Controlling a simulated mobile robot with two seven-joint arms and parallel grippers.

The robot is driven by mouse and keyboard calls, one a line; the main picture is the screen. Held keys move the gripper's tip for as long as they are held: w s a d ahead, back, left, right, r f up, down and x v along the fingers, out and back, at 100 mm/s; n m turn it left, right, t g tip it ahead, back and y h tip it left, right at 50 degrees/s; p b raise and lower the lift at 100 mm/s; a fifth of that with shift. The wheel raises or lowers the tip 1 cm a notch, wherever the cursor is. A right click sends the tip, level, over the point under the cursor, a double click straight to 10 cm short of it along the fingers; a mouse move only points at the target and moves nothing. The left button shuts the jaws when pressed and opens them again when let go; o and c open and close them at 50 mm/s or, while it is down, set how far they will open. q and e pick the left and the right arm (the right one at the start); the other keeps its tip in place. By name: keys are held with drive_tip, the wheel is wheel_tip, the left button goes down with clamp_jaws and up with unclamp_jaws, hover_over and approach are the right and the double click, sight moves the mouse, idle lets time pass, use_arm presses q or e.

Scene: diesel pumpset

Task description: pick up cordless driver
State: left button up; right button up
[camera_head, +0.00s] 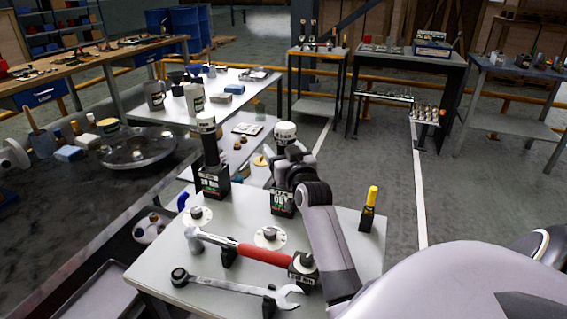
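Two upright black tools with white tops and labelled block-like bases stand on the near pale table; they look like cordless drivers, but I cannot tell which the task means. One tool (213,183) stands clear on the left. The other tool (283,204) is to its right, with its middle partly hidden by my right arm. My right gripper (286,160) is at this second tool's upper part, below its white top. Its fingers are too small and overlapped to show whether they grip it. My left gripper is not in view.
The near table (160,268) also bears a red-handled hammer (262,254), a wrench (230,289), pale discs and a small yellow-and-black item (369,208). A dark bench (60,215) is on the left. Open floor (465,190) lies to the right.

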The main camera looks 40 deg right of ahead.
drive_tip(key=c, duration=1.3)
drive_tip(key=shift+r, duration=0.15)
clamp_jaws()
wheel_tip(320, 180, up, 20)
drive_tip(key=p, duration=0.1)
drive_tip(key=shift+o, duration=2)
unclamp_jaws()
clamp_jaws()
